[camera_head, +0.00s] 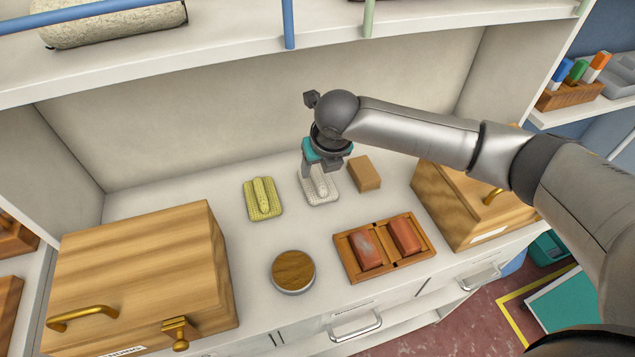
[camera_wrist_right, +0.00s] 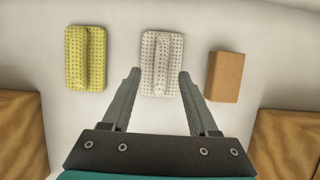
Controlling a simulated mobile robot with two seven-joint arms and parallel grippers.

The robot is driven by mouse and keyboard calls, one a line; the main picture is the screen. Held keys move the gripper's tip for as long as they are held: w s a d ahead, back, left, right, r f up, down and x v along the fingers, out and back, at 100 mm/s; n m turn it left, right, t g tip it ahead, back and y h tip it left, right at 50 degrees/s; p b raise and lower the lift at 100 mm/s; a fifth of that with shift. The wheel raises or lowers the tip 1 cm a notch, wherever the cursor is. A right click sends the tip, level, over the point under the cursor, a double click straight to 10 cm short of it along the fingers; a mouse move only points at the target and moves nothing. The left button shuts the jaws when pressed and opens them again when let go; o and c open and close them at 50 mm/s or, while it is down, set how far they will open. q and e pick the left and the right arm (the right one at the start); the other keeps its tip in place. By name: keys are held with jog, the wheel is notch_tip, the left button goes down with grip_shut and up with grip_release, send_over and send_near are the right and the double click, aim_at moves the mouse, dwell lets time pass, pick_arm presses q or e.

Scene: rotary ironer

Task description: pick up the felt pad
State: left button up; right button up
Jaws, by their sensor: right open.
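A whitish dotted pad with a raised ridge (camera_head: 320,190) lies on the shelf surface. It also shows in the right wrist view (camera_wrist_right: 161,62). A yellow dotted pad of the same shape (camera_head: 263,199) lies left of it, also in the right wrist view (camera_wrist_right: 86,57). I cannot tell for sure from looks which one is felt. My right gripper (camera_head: 317,175) is open and empty, pointing down over the white pad and hiding part of it. In the right wrist view its fingertips (camera_wrist_right: 160,76) are on either side of the white pad's near part. My left gripper is not in view.
A tan block (camera_head: 364,174) lies right of the white pad. In front are a round wooden-topped disc (camera_head: 293,271) and a wooden tray (camera_head: 425,254) with two reddish blocks. Wooden boxes stand left (camera_head: 135,265) and right (camera_head: 470,215). A shelf (camera_head: 230,60) overhangs behind.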

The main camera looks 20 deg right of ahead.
aim_at(318, 176)
jog(key=b+x, duration=0.1)
jog(key=x, duration=0.3)
jog(key=shift+d+f, duration=0.15)
jog(key=shift+f, duration=0.1)
grip_shut()
jog(key=shift+r, duration=0.1)
dwell(0.3)
